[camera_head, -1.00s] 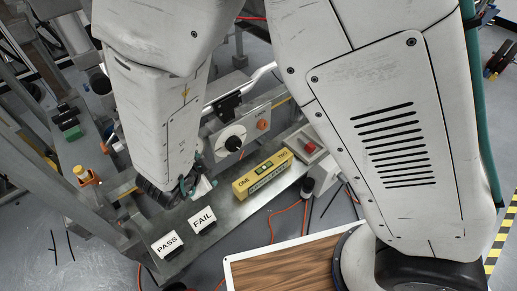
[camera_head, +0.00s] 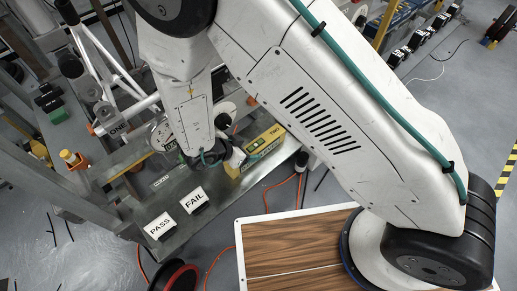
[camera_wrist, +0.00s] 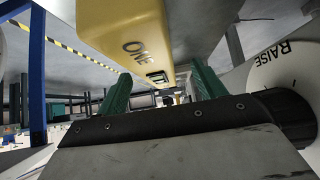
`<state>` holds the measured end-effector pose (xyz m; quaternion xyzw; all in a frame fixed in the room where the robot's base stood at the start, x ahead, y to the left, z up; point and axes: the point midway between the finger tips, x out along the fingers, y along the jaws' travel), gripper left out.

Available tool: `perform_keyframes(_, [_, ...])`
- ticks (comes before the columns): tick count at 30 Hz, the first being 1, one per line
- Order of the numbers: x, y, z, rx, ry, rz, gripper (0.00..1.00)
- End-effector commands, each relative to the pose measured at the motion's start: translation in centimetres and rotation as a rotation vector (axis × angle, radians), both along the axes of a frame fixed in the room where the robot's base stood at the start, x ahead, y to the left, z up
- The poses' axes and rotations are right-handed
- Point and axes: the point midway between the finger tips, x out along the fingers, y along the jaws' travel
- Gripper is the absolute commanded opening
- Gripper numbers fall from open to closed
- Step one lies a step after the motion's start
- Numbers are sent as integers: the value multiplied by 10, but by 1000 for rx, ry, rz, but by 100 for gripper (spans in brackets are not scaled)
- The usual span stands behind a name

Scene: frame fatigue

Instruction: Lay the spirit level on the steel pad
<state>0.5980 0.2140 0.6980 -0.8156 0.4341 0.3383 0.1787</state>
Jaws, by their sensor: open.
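The spirit level is a yellow block (camera_head: 262,146) on the steel bench in the head view, with "TWO" showing at its far end. My gripper (camera_wrist: 162,88) is open, fingers apart on either side of that end. Whether they touch it cannot be told. I cannot clearly pick out the steel pad on the grey bench top.
PASS (camera_head: 159,226) and FAIL (camera_head: 194,200) signs stand at the bench's (camera_head: 140,203) near edge. A white RAISE dial (camera_wrist: 275,60) sits close at the right of the wrist view. A wooden-topped table (camera_head: 285,245) and orange cables lie in front. Metal frame posts crowd the left.

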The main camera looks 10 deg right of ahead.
Motion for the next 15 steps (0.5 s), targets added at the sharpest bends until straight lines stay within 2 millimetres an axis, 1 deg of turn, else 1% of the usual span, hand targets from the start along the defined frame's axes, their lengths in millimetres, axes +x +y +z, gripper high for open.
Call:
perform_keyframes(6, [9, -27, -18, -2, 2, -3, 69])
perform_keyframes(10, [15, -35, -29, 0, 1, -1, 69])
perform_keyframes(15, [17, -36, -32, 1, -2, -1, 69])
